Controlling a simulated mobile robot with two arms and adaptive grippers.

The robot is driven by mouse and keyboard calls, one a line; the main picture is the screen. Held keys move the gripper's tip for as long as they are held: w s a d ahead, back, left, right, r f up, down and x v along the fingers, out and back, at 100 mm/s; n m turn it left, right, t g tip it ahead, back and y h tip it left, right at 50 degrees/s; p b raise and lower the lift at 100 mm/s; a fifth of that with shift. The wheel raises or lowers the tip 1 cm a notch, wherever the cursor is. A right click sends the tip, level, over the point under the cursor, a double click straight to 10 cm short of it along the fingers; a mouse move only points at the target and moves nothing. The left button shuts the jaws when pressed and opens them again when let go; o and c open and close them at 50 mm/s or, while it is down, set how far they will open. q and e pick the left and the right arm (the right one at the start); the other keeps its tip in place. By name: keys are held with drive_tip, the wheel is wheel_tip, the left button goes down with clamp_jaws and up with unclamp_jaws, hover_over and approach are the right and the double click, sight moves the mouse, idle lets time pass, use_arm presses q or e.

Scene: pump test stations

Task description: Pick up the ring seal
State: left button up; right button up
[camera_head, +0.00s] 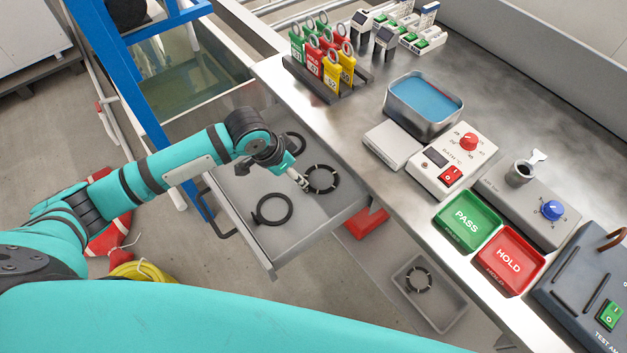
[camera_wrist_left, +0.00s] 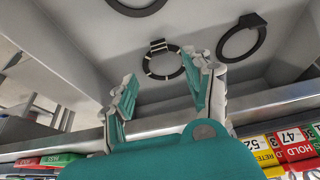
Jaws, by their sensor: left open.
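Several dark rings lie in an open grey drawer (camera_head: 235,184). One with white marks (camera_head: 322,193) lies at the drawer's right side; it also shows in the left wrist view (camera_wrist_left: 148,66). A plain ring with a small tab (camera_head: 258,211) lies nearer the drawer front, and another ring (camera_head: 302,141) lies further back, partly hidden by my arm. My left gripper (camera_head: 302,182) is open and empty, just left of the white-marked ring in the head view. In the wrist view that ring appears between and beyond the fingertips (camera_wrist_left: 162,67). My right gripper is not in view.
A grey bin (camera_head: 447,318) below the bench holds another white-marked ring (camera_head: 407,281). The bench (camera_head: 345,133) overhangs beside the drawer and carries a metal basin (camera_head: 424,121), PASS (camera_head: 467,220) and HOLD (camera_head: 507,262) trays, and tags (camera_head: 330,70). A blue frame (camera_head: 130,90) stands behind my arm.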

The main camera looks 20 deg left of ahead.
use_arm(q)
drive_tip(key=x, duration=0.3)
drive_tip(key=shift+d+f, duration=0.1)
drive_tip(key=shift+a+x, duration=0.2)
drive_tip(key=shift+x, duration=2.55)
drive_tip(key=shift+c, duration=0.3)
drive_tip(key=c, duration=0.8)
